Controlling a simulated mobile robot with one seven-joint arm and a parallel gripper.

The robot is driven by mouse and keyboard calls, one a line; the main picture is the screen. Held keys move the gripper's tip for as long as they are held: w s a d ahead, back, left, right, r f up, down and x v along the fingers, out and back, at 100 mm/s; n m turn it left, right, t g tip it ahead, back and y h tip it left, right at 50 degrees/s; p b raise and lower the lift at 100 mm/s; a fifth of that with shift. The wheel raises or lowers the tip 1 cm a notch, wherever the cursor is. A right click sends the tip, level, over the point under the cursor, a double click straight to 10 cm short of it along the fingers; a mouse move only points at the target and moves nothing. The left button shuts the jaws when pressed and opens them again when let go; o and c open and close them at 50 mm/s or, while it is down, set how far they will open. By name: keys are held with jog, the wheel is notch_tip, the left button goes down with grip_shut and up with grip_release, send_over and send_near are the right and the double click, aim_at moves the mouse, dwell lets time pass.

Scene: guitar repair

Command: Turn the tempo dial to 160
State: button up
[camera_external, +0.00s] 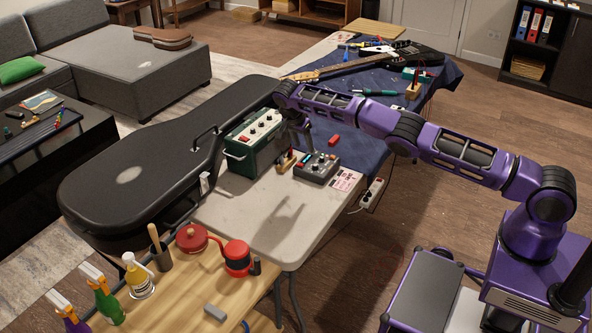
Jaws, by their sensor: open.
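A small grey box with knobs (316,168) sits on the pale table, in front of the blue cloth. It may carry the tempo dial, but its knobs and markings are too small to read. A green amplifier (240,161) with a white top panel and several knobs stands just left of it. My purple arm reaches in from the right and bends down at its end. My gripper (304,143) points down above the grey box's back left side, near the amplifier's right side. It is open and appears empty; the gap to the box is hard to judge.
A black guitar case (150,170) lies left of the amplifier. A red block (333,140) is on the blue cloth (352,125) behind the box. A guitar (345,68) lies farther back. The table's front (258,222) is clear. A power strip (372,192) hangs at its right edge.

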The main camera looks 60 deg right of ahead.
jog(key=w+a+f+n+t+y+b, duration=0.1)
jog(key=w+a+f+n+t+y, duration=0.2)
jog(key=a, duration=0.5)
jog(key=w+a+f+n+t+y+b, duration=0.1)
jog(key=w+a+f+n+t+b, duration=0.15)
jog(key=a+f+n+t, duration=0.35)
jog(key=n+h+b, duration=0.1)
jog(key=h+b, duration=0.1)
jog(key=h, duration=0.7)
send_near(316, 166)
jog(key=shift+t, duration=0.3)
jog(key=x, duration=0.2)
jog(key=b+x, duration=0.1)
jog(key=x, duration=0.5)
jog(key=shift+s+f, duration=0.15)
jog(key=shift+f, duration=0.15)
grip_shut()
